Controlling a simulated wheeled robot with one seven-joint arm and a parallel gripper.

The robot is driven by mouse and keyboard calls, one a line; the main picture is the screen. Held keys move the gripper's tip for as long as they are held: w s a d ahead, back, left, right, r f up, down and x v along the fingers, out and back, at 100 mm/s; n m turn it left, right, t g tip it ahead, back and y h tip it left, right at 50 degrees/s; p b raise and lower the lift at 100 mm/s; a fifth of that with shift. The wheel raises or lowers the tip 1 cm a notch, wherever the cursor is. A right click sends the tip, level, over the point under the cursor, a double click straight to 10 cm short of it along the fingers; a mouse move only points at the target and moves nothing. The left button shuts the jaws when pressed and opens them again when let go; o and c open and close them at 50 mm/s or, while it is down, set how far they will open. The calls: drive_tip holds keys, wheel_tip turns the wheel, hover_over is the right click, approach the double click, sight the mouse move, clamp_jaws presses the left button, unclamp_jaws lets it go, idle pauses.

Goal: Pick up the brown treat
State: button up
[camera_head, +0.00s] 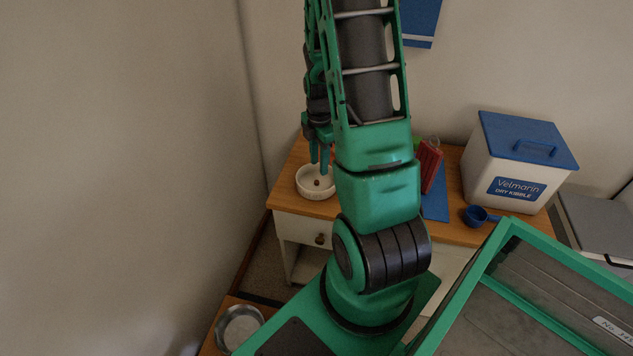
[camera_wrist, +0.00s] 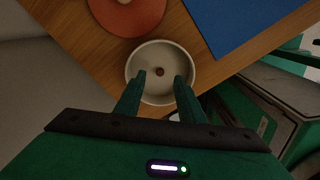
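The brown treat (camera_wrist: 160,71) is a small round piece on the floor of a white bowl (camera_wrist: 184,58), near its middle in the wrist view. In the head view the treat (camera_head: 317,183) shows as a brown dot inside the white bowl (camera_head: 316,194), which stands on the wooden top at its left end. My gripper (camera_wrist: 157,80) is open, with its two green fingers apart and nothing between them. In the head view my gripper (camera_head: 319,168) points down above the bowl. I cannot tell how high the fingertips are over the treat.
A reddish round object (camera_wrist: 127,12) and a blue mat (camera_wrist: 235,20) lie near the bowl. A white kibble bin (camera_head: 515,165) with a blue lid and a blue scoop (camera_head: 478,215) stand at the right. A wall is close on the left. A metal bowl (camera_head: 240,327) sits lower down.

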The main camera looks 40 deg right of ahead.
sight(316, 181)
drive_tip(key=f, duration=0.3)
drive_tip(key=a+f, duration=0.1)
drive_tip(key=f, duration=0.1)
drive_tip(key=shift+w+f, duration=0.1)
drive_tip(key=shift+f, duration=0.55)
clamp_jaws()
